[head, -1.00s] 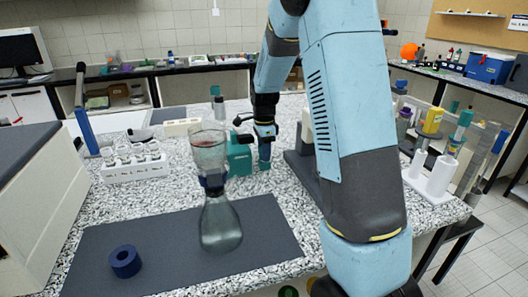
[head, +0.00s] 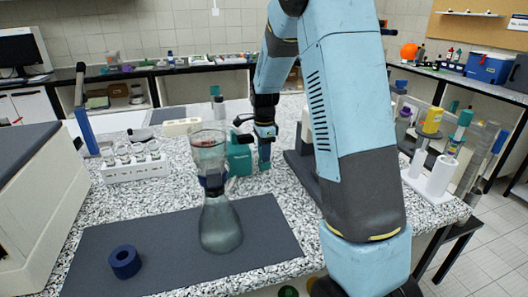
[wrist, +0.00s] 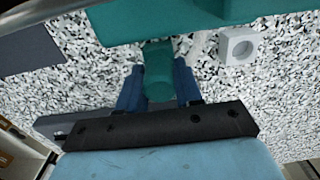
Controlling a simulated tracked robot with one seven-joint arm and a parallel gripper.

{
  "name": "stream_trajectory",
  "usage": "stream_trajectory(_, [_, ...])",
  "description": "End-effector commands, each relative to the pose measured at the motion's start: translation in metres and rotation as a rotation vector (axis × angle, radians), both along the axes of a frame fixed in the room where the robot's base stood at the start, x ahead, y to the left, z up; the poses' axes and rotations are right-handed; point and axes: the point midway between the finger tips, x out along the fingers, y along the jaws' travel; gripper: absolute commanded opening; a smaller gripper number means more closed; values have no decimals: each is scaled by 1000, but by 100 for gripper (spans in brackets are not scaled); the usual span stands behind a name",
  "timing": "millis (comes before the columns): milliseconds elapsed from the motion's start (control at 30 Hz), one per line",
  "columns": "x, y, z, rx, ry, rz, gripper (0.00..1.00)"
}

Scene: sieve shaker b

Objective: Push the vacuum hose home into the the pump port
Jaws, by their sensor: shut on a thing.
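The teal pump (head: 239,155) stands on the speckled bench behind the flask; its body also fills the top of the wrist view (wrist: 200,15). My gripper (head: 265,150) is just right of the pump, pointing down. In the wrist view its two blue fingers (wrist: 159,88) are shut on a short teal cylindrical piece (wrist: 158,70), which I take as the vacuum hose end. The piece reaches up to the pump body; whether it is seated in the port cannot be told. The port itself is hidden.
A small pale square block with a round hole (wrist: 237,46) sits near the pump. A glass flask (head: 220,225) with a filter funnel stands on the dark mat (head: 100,240), beside a blue ring (head: 125,261). A white rack (head: 137,169) is at left.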

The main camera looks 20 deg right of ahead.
Motion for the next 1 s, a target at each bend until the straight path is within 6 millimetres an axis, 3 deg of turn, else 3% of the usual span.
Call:
stream_trajectory(367, [0,0,-6,0,-1,0,0])
stream_trajectory(400, [0,0,-6,0,-1,0,37])
stream_trajectory(700, [0,0,-6,0,0,0,64])
stream_trajectory(1000, [0,0,-4,0,0,1,64])
